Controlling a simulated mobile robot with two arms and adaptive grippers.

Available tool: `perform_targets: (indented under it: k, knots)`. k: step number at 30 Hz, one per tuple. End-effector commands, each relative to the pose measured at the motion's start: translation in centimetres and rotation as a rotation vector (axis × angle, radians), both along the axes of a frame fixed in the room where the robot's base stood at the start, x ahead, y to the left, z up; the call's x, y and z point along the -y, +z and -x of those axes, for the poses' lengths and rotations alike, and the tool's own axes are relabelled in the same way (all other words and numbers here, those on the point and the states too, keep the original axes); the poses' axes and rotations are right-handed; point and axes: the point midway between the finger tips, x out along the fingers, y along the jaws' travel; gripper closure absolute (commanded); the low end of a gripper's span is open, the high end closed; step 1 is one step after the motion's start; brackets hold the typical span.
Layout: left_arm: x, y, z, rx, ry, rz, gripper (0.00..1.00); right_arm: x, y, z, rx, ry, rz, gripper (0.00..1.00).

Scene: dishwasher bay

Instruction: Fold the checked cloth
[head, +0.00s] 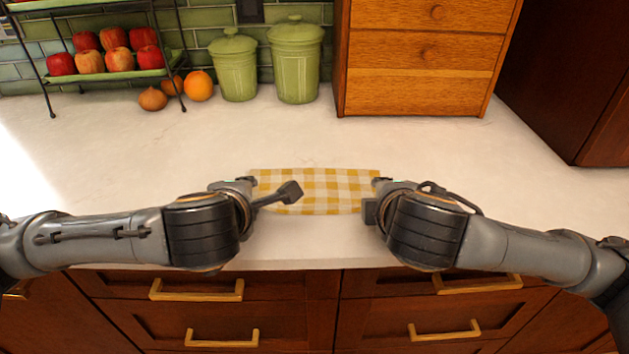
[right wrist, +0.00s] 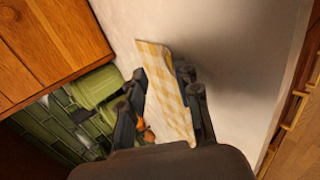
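The yellow-and-white checked cloth (head: 318,186) lies on the pale counter in the head view, between my two grippers. It looks fairly flat, and its near corners are partly hidden by the grippers. My left gripper (head: 268,187) is at the cloth's left edge, its fingers apart. My right gripper (head: 373,195) is at the right edge, fingers apart. In the right wrist view the cloth (right wrist: 165,85) runs as a long strip between the open fingers of the right gripper (right wrist: 163,78). I cannot tell whether either gripper touches the cloth.
Behind the cloth stand two green lidded canisters (head: 297,62), a wooden drawer box (head: 425,55) and a fruit rack (head: 110,60). An orange (head: 198,86) and an onion (head: 152,99) lie beside the rack. The counter (head: 300,135) between them and the cloth is clear.

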Motion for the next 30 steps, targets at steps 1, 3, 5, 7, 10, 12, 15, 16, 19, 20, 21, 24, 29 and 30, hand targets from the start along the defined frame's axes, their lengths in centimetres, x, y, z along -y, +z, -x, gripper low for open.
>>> perform_targets:
  k: [1, 3, 5, 7, 10, 12, 15, 16, 19, 20, 21, 24, 29, 30]
  knots:
    - [0.0, 0.0, 0.0, 0.0, 0.0, 0.0, 0.58, 0.0, 0.0, 0.0, 0.0, 0.0, 0.0, 0.58]
    - [0.0, 0.0, 0.0, 0.0, 0.0, 0.0, 0.58, 0.0, 0.0, 0.0, 0.0, 0.0, 0.0, 0.58]
    - [0.0, 0.0, 0.0, 0.0, 0.0, 0.0, 0.58, 0.0, 0.0, 0.0, 0.0, 0.0, 0.0, 0.58]
    - [0.0, 0.0, 0.0, 0.0, 0.0, 0.0, 0.58, 0.0, 0.0, 0.0, 0.0, 0.0, 0.0, 0.58]
    - [0.0, 0.2, 0.0, 0.0, -0.001, 0.001, 0.58, 0.0, 0.2, 0.0, 0.001, 0.0, 0.0, 0.58]
    - [0.1, 0.8, 0.2, 0.002, -0.001, 0.002, 0.58, 0.0, 0.8, 0.2, 0.002, 0.0, -0.001, 0.58]
    - [0.1, 2.2, 0.8, 0.004, -0.002, 0.003, 0.58, -0.1, 2.2, 0.8, 0.004, 0.001, -0.002, 0.58]
    - [0.1, 2.7, 0.9, 0.005, -0.001, 0.002, 0.58, -0.1, 2.6, 1.0, 0.003, 0.002, -0.002, 0.58]
    - [0.1, 4.0, 1.8, 0.003, -0.003, 0.002, 0.58, -0.1, 4.0, 1.8, 0.003, 0.004, -0.002, 0.58]
    - [0.1, 4.4, 2.1, 0.004, -0.002, 0.002, 0.58, -0.1, 4.4, 2.1, 0.003, 0.003, -0.002, 0.58]
    - [0.1, 4.9, 2.6, 0.004, -0.004, 0.001, 0.58, -0.1, 4.9, 2.6, 0.003, 0.003, -0.002, 0.58]
    - [0.1, 6.2, 3.5, 0.004, -0.004, 0.001, 0.58, -0.1, 6.3, 3.5, 0.007, 0.004, 0.001, 0.58]
    - [0.1, 8.0, 5.0, 0.004, -0.003, 0.001, 0.58, 0.0, 8.2, 5.0, 0.011, 0.004, 0.003, 0.58]
    - [0.1, 8.3, 5.3, 0.003, -0.004, 0.001, 0.58, 0.0, 8.6, 5.3, 0.01, 0.004, 0.002, 0.58]
